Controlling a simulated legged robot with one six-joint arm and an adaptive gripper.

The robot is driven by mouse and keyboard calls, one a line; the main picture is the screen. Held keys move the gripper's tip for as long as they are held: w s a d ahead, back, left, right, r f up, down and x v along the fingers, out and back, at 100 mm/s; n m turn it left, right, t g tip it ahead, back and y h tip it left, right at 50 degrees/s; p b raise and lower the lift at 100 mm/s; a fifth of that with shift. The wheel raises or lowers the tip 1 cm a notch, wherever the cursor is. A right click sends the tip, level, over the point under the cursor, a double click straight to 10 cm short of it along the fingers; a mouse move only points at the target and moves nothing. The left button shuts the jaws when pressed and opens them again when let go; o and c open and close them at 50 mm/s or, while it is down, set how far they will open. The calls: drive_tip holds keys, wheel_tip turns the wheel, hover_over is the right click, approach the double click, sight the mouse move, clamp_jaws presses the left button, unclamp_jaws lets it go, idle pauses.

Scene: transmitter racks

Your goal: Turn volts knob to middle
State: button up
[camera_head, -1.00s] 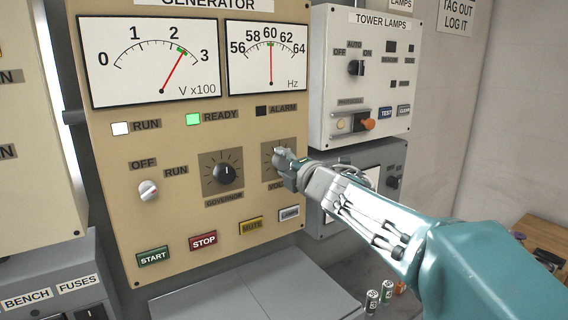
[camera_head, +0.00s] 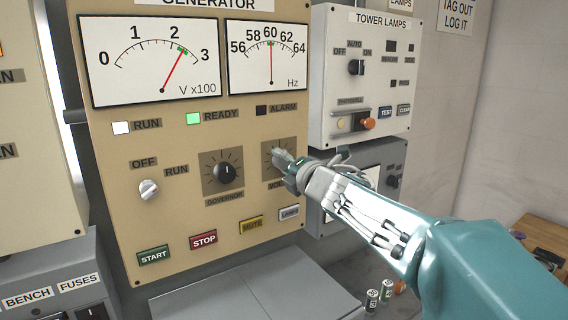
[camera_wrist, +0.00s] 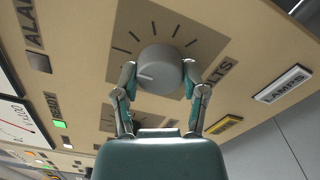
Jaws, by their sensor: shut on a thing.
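The volts knob is a grey round knob (camera_wrist: 160,70) with a pale pointer line, on a brown square plate with dark tick marks. In the wrist view, my gripper (camera_wrist: 158,78) has one finger on each side of the knob, shut on it. The pointer line aims left in that picture. In the head view my gripper (camera_head: 284,160) is at the volts plate (camera_head: 268,152) and hides the knob. The voltmeter (camera_head: 150,60) needle points between 2 and 3, at the green mark. The VOLTS label (camera_wrist: 218,76) is partly covered by a finger in the wrist view.
The black governor knob (camera_head: 225,172) is just left of my gripper. A small off/run knob (camera_head: 149,189) is farther left. START, STOP, MUTE and LAMPS buttons (camera_head: 203,240) line the panel below. The tower lamps box (camera_head: 365,80) stands at right.

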drive_tip(key=o, duration=1.2)
drive_tip(key=shift+a+f, duration=0.15)
drive_tip(key=shift+f, duration=0.25)
drive_tip(key=shift+c, duration=0.2)
drive_tip(key=shift+r, duration=0.15)
drive_tip(key=shift+s+d+r, duration=0.15)
drive_tip(key=shift+s+d, duration=0.15)
drive_tip(key=shift+s, duration=0.05)
drive_tip(key=v, duration=1.1)
